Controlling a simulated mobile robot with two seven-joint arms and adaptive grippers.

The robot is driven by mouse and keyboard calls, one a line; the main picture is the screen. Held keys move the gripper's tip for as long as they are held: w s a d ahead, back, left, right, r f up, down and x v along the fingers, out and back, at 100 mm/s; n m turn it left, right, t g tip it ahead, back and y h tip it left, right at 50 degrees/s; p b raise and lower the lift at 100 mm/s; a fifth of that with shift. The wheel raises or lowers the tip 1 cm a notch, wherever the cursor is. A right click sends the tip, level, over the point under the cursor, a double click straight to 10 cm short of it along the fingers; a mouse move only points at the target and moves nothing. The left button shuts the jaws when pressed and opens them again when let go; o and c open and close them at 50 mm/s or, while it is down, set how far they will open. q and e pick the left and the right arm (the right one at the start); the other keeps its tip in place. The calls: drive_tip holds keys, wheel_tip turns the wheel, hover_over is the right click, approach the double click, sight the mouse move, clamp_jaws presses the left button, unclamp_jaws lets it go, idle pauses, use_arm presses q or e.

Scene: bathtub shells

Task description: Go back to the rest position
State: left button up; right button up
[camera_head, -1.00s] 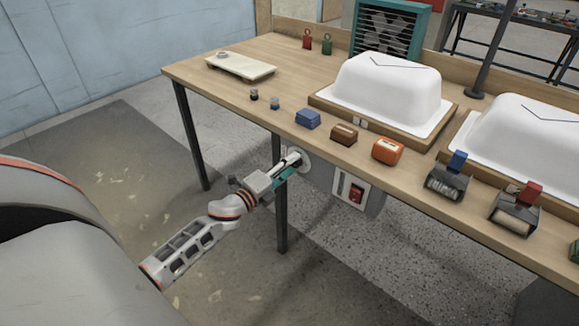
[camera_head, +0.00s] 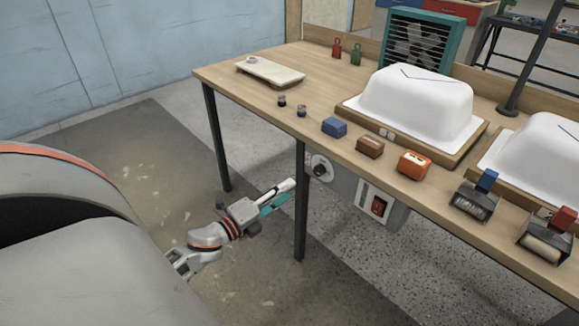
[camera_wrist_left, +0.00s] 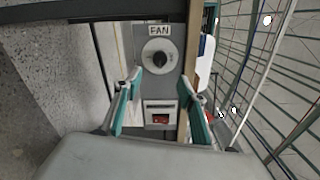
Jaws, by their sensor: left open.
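My left gripper (camera_head: 281,196) is below the table's front edge, left of a grey fan control panel (camera_head: 345,190). In the left wrist view the open gripper (camera_wrist_left: 160,82) has its two teal-lined fingers apart with nothing between them. The panel, labelled FAN, shows beyond the fingers with a black knob (camera_wrist_left: 159,59) and a red switch (camera_wrist_left: 160,119). In the head view the knob (camera_head: 320,169) and red switch (camera_head: 378,207) are both clear of the gripper. My right gripper is not in view.
The wooden table (camera_head: 235,83) stands close, with a dark front leg (camera_head: 300,205) near my left gripper. On it are white tub shells (camera_head: 420,100), small coloured blocks (camera_head: 334,127) and brush-like tools (camera_head: 476,195). A teal-framed fan (camera_head: 421,42) stands behind. Floor at left is open.

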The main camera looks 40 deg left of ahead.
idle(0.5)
use_arm(q)
drive_tip(key=s+d+f+n+g+p, duration=0.2)
drive_tip(key=s+d+n+p, duration=0.1)
drive_tip(key=s+d+n, duration=0.2)
drive_tip(key=s+d+f+n+g+h+p, duration=0.1)
drive_tip(key=s+d+f+n+g+p, duration=0.2)
drive_tip(key=s+d+n, duration=0.3)
drive_tip(key=s+d+f+n+g+p, duration=0.2)
drive_tip(key=s+d+n, duration=0.4)
drive_tip(key=s+d, duration=0.5)
drive_tip(key=d+f+p, duration=0.1)
drive_tip(key=d+p, duration=0.1)
drive_tip(key=shift+f+g+p, duration=0.25)
drive_tip(key=shift+g+p, duration=0.05)
drive_tip(key=shift+p, duration=0.05)
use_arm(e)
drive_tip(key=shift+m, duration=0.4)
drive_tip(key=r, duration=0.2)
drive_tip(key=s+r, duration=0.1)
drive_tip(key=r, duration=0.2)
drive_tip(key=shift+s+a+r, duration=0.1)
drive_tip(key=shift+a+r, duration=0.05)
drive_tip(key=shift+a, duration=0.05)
